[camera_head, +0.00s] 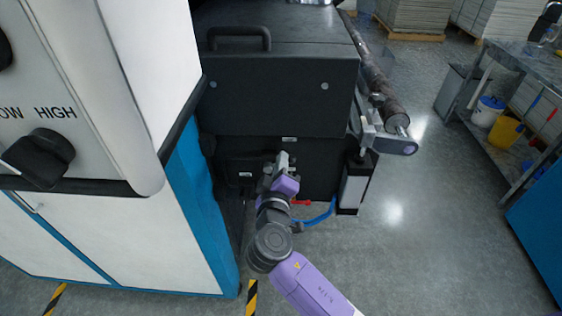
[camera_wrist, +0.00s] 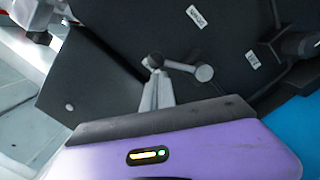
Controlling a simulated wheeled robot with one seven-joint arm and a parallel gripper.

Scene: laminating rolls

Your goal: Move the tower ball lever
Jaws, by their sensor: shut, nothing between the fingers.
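My gripper (camera_head: 283,160) is in front of the lower dark panel of the black machine (camera_head: 275,95) in the head view. In the wrist view its grey fingers (camera_wrist: 158,85) are shut, with nothing held between them. A short grey lever with a rounded end (camera_wrist: 204,73) stands out from the dark panel, just right of the fingertips. A small dark knob shows at its left end, right by the fingertips. I cannot tell whether the fingers touch it. In the head view the lever is not clearly visible, being hidden by or blended with my gripper.
A white and blue cabinet (camera_head: 100,235) with a black dial (camera_head: 40,158) stands close on the left. A roller (camera_head: 380,85) runs along the machine's right side. A blue hose (camera_head: 318,218) curves below the panel. Open floor (camera_head: 430,230) lies to the right.

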